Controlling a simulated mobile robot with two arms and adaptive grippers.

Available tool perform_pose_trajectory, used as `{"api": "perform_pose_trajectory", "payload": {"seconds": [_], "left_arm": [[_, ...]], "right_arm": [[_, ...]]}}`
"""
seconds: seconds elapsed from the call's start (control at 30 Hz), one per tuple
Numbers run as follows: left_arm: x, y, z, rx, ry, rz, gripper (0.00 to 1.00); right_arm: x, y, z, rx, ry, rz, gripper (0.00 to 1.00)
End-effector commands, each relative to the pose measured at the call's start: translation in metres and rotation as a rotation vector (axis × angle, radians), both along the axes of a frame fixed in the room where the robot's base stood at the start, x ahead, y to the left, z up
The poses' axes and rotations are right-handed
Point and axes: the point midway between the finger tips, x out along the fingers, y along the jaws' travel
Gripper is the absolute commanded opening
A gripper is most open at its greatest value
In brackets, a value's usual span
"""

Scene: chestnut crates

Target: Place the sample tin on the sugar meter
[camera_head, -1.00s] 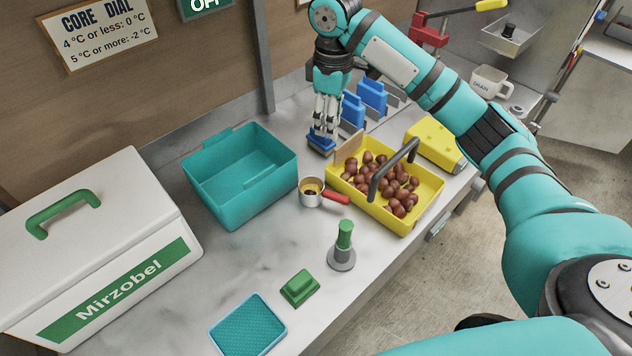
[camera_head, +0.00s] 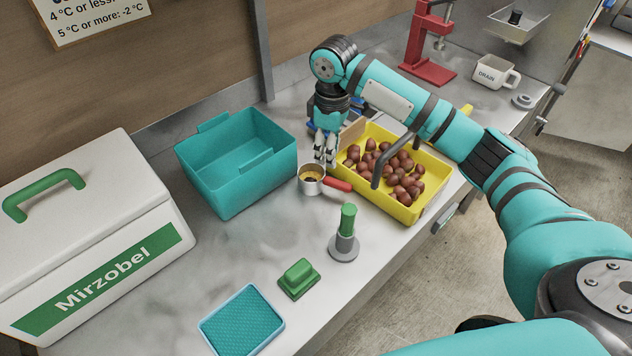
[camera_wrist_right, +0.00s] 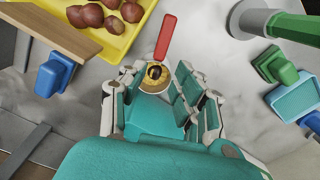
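The sample tin looks to be the small round metal cup (camera_head: 311,172) with a red handle, standing on the counter in front of the teal bin. In the right wrist view the cup (camera_wrist_right: 154,75) shows from above with something golden and dark inside. My right gripper (camera_head: 325,152) points down just behind the cup. Its fingers are apart, with the cup showing beyond the gap between them in the wrist view; contact cannot be told. I cannot pick out the sugar meter with certainty. My left gripper is not in view.
A yellow crate (camera_head: 407,212) of chestnuts stands close right of the cup, the teal bin (camera_head: 240,190) left. A green-topped grey stamp (camera_head: 345,240), green block (camera_head: 298,279) and teal tray (camera_head: 242,322) lie nearer. A white Mirzobel box (camera_head: 90,230) fills the left; bare counter lies between.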

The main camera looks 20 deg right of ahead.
Motion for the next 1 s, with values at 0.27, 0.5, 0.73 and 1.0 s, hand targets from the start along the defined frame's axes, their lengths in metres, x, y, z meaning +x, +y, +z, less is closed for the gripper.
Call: {"api": "perform_pose_trajectory", "payload": {"seconds": [0.27, 0.5, 0.73, 1.0], "left_arm": [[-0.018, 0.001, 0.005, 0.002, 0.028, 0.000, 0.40], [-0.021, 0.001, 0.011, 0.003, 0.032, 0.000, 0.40], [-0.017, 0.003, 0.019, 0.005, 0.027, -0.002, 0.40], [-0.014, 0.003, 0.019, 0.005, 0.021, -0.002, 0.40]], "right_arm": [[-0.001, -0.001, -0.045, 0.000, 0.001, -0.002, 0.31], [-0.003, -0.003, -0.062, -0.002, 0.004, -0.001, 0.31], [-0.006, -0.005, -0.096, -0.001, 0.001, -0.001, 0.31], [-0.006, -0.005, -0.103, -0.001, -0.001, 0.000, 0.31]]}}
